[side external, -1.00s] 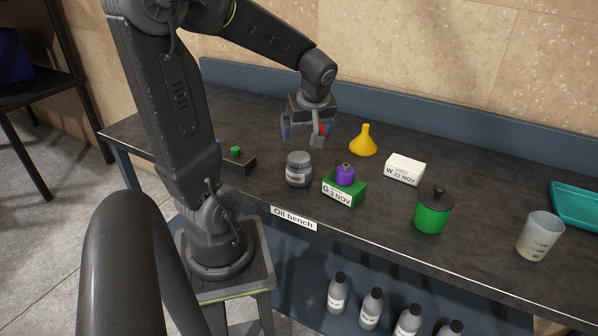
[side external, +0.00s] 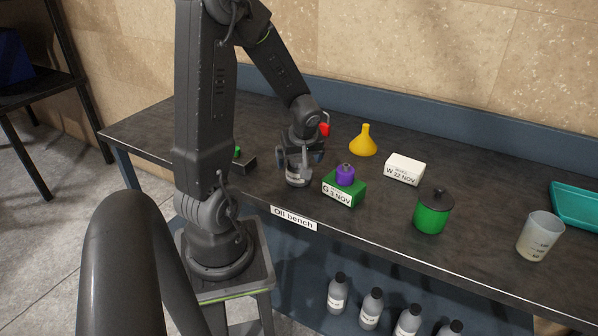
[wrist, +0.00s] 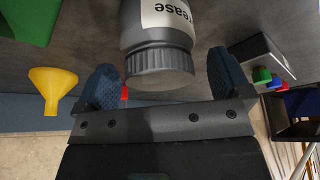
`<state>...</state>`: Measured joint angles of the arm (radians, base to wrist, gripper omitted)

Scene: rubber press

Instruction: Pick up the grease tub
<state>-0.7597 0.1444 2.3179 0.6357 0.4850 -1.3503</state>
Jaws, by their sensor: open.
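The grease tub (side external: 296,181) is a dark grey jar with a ribbed lid and a white label. It stands upright near the front edge of the bench, left of the green box.
Close on the tub's right is a green box (side external: 350,194) with a purple knob (side external: 345,175). A yellow funnel (side external: 363,142) and a small red item (side external: 325,129) are behind. A dark block (wrist: 262,54) with coloured pieces is near. Further right are a white box (side external: 405,169) and green canister (side external: 431,215).

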